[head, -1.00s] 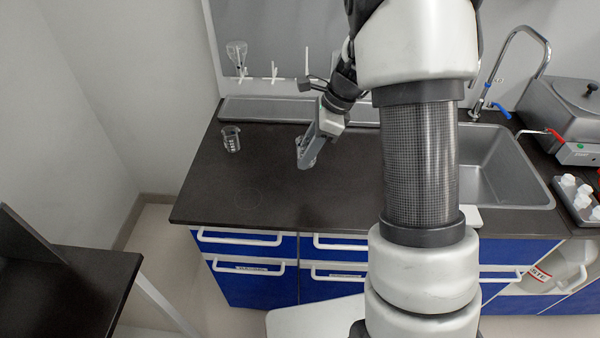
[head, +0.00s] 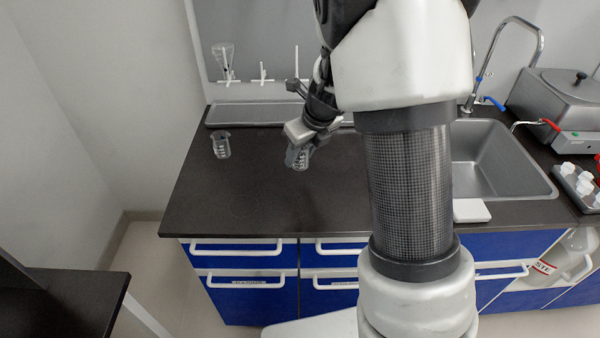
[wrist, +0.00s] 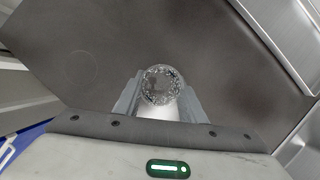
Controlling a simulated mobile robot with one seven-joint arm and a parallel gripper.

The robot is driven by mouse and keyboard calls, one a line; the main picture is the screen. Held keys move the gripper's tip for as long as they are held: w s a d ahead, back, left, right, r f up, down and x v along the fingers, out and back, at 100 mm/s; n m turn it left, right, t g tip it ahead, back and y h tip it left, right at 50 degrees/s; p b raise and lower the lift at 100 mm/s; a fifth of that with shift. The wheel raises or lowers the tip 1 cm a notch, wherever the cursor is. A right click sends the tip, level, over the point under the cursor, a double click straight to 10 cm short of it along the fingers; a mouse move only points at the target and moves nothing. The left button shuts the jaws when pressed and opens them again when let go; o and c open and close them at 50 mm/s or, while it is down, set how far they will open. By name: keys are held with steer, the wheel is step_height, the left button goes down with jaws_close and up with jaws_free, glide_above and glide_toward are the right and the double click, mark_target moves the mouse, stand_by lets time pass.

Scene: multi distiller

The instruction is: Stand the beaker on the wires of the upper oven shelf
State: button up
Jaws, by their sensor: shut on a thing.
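A clear glass beaker (head: 298,158) is between the fingers of my gripper (head: 300,150), over the dark bench top left of the sink. In the wrist view the same beaker (wrist: 161,85) shows as a round rim between the two fingertips of my gripper (wrist: 160,98). My gripper is shut on it. Whether the beaker's base touches the bench cannot be told. A second beaker (head: 221,145) stands upright on the bench to the left. No oven or wire shelf is in view.
The dark bench top (head: 230,200) is clear in front. A drying rack with an upturned flask (head: 223,60) is on the back wall. The sink (head: 495,160) and a grey water bath (head: 560,100) are at right. A dark table (head: 80,295) is at lower left.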

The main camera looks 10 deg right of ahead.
mark_target(300, 180)
steer(key=shift+f+b, duration=0.95)
steer(key=shift+f, duration=1.65)
steer(key=shift+f, duration=0.2)
steer(key=o, duration=1.1)
steer(key=shift+c, duration=0.2)
steer(key=shift+r, duration=0.1)
